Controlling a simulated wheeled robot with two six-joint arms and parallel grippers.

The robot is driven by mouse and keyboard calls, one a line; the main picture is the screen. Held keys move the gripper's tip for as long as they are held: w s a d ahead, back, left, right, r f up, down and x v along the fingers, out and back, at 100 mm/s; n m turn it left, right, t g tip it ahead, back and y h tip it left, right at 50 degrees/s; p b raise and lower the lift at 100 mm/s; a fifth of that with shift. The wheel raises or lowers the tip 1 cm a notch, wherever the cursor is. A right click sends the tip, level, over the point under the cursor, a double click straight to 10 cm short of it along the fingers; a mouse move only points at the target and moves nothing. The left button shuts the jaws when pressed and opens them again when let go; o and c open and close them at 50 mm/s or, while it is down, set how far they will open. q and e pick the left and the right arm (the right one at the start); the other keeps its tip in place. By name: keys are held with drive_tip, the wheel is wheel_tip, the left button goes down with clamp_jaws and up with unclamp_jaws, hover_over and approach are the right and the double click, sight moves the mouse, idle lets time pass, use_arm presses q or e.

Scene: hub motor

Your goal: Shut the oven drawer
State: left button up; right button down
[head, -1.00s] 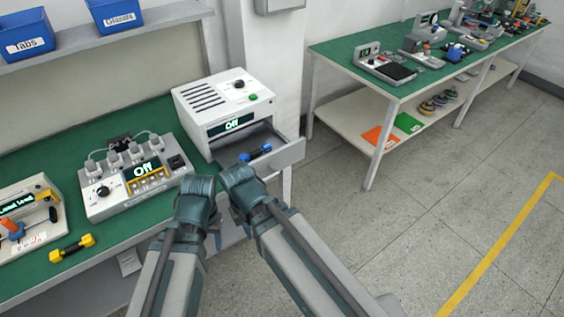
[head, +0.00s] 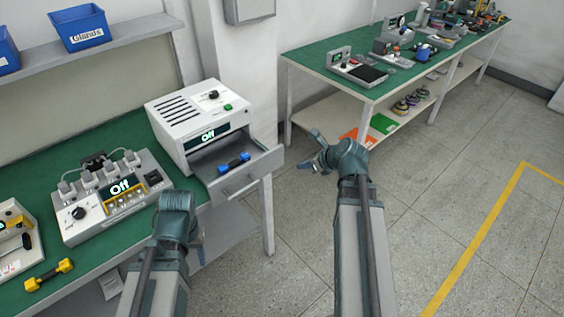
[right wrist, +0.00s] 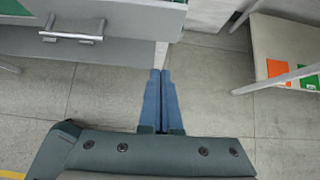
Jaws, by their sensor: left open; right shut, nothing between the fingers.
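The oven (head: 182,112) is a white box with vents, a dial and an "Off" display, at the right end of the green bench. Its grey drawer (head: 246,174) is pulled out and holds a blue-and-black dumbbell-shaped piece (head: 233,162). My right gripper (head: 314,150) is shut and empty, to the right of the drawer front and apart from it. In the right wrist view its fingers (right wrist: 161,72) are together, below and right of the drawer's bar handle (right wrist: 70,38). My left gripper (head: 198,243) is open, largely hidden behind its wrist, in front of the bench edge.
A grey power unit (head: 110,200) with plugs and a yellow-and-black piece (head: 49,275) are on the bench left of the oven. A bench leg (head: 267,215) stands below the drawer. A second green-topped table (head: 330,55) is at the back right. Floor at right is clear.

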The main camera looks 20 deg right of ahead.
drive_tip(key=b+x, duration=0.2)
drive_tip(key=x, duration=0.2)
drive_tip(key=w+r+b+x, duration=0.1)
drive_tip(key=b+x, duration=0.1)
drive_tip(key=x, duration=0.2)
drive_tip(key=b+x, duration=0.3)
drive_tip(key=x, duration=0.1)
drive_tip(key=shift+w+r, duration=0.25)
drive_tip(key=shift+r, duration=0.05)
drive_tip(key=shift+w+a, duration=0.25)
drive_tip(key=shift+w, duration=0.25)
drive_tip(key=w+a, duration=0.2)
drive_tip(key=w, duration=0.3)
drive_tip(key=w+a, duration=0.1)
drive_tip(key=w, duration=0.5)
drive_tip(key=w+a, duration=0.2)
drive_tip(key=w, duration=0.4)
drive_tip(key=shift+w+a, duration=0.1)
drive_tip(key=shift+a, duration=0.2)
drive_tip(key=shift+w, duration=0.1)
drive_tip(key=shift+w+r, duration=0.1)
